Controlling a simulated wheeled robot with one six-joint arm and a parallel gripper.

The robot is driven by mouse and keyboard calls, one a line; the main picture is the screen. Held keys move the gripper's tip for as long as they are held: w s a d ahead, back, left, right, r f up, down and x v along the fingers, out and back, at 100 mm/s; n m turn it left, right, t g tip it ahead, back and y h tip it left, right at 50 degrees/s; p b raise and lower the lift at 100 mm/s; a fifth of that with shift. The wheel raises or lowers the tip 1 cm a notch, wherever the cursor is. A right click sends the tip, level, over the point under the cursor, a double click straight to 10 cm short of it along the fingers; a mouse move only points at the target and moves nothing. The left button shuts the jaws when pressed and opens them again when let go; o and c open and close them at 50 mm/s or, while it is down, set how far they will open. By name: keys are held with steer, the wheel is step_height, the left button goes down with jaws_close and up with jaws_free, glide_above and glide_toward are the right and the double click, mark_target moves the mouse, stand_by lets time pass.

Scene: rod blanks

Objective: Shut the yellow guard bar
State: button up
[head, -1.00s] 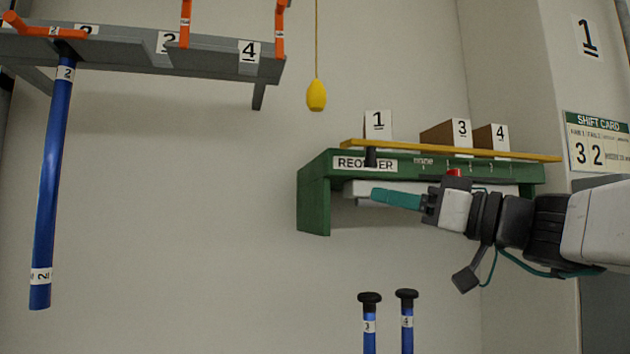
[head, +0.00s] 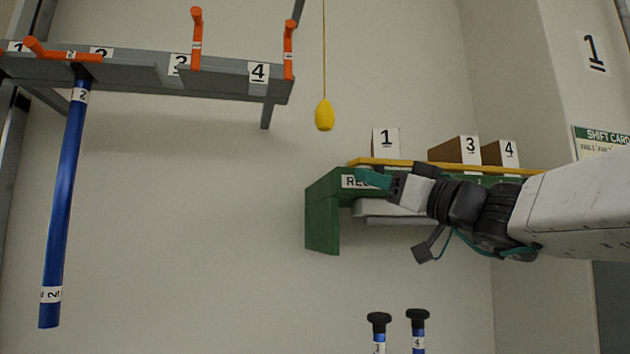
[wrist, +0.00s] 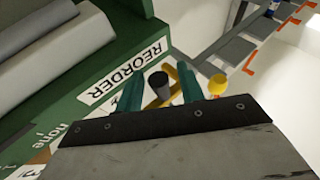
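The yellow guard bar (head: 400,163) runs along the top front of the green shelf unit (head: 322,218), in front of the boxes. In the head view my arm hides part of it. My gripper (head: 373,179) is at the shelf's left end, over the REORDER label. In the wrist view its two teal fingers (wrist: 160,87) are apart, with a black knob (wrist: 157,84) between them. I cannot tell whether either finger touches the knob. A yellow part of the bar (wrist: 171,76) shows beside the knob. The knob is hidden in the head view.
Boxes marked 1 (head: 385,143), 3 (head: 455,150) and 4 (head: 500,153) stand on the shelf. A yellow pull-cord bulb (head: 324,115) hangs to its left. A grey rack (head: 140,75) with orange hooks holds a blue rod (head: 65,200). Two black-capped rods stand below.

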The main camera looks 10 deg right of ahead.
mark_target(379, 159)
jaws_close()
steer(key=shift+r, duration=0.1)
steer(key=m+g+h, duration=0.1)
steer(key=s+r+m+g+h, duration=0.1)
steer(key=m, duration=0.1)
steer(key=shift+r+h, duration=0.3)
steer(key=shift+h, duration=0.1)
step_height(379, 159, up, 2)
steer(key=m+g+h, duration=0.2)
steer(key=g, duration=0.2)
steer(key=r+m+g, duration=0.1)
steer(key=g, duration=0.1)
steer(key=r+m+g+h, duration=0.1)
steer(key=g, duration=0.1)
steer(key=shift+w, duration=0.35)
steer(key=shift+w+r+m+g, duration=0.2)
steer(key=shift+m+g, duration=0.05)
steer(key=shift+g, duration=0.5)
steer(key=shift+w+r+m+g, duration=0.2)
steer(key=shift+m+g, duration=0.1)
steer(key=shift+g, duration=0.4)
steer(key=shift+w+r+m+g, duration=0.15)
steer(key=shift+r+m+g, duration=0.1)
steer(key=shift+g, duration=0.5)
steer(key=shift+h, duration=0.3)
